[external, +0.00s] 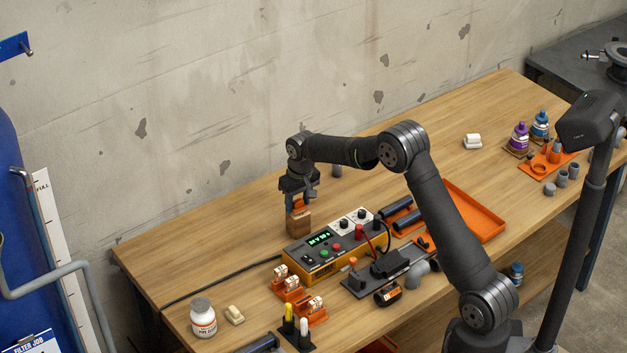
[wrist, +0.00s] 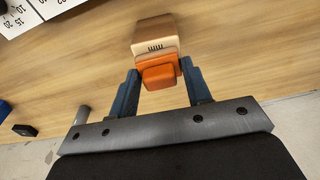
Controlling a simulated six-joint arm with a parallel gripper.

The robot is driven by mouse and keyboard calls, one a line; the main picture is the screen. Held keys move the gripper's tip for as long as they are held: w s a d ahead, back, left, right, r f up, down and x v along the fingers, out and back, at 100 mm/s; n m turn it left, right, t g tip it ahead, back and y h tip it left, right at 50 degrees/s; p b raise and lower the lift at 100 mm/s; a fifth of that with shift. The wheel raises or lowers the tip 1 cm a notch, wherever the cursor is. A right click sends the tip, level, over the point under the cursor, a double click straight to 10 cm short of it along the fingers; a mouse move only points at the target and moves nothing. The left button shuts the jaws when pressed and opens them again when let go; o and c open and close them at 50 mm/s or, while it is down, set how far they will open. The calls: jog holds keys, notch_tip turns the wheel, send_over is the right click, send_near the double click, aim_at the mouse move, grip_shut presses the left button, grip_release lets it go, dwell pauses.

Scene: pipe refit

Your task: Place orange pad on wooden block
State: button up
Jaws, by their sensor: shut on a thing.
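My gripper (external: 299,195) points down at the far side of the bench, right over the wooden block (external: 298,221). Its blue fingers stand on either side of the orange pad (wrist: 158,73) in the wrist view and are shut on it. In the external view a little of the orange pad shows between the fingertips, at the top of the block. In the wrist view the wooden block (wrist: 153,33) shows just beyond the pad, with dark marks on one face. Whether the pad touches the block or hovers just above it, I cannot tell.
A yellow-and-grey control box (external: 325,250) stands close to the right of the block. An orange tray (external: 480,212) lies to the right. The bench left of the block is clear except for a black cable.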

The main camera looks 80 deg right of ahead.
aim_at(301, 209)
jog(key=shift+f, duration=0.1)
jog(key=o, duration=1)
jog(key=r, duration=0.8)
jog(key=s+a+r, duration=0.1)
jog(key=r, duration=0.3)
jog(key=shift+r, duration=0.15)
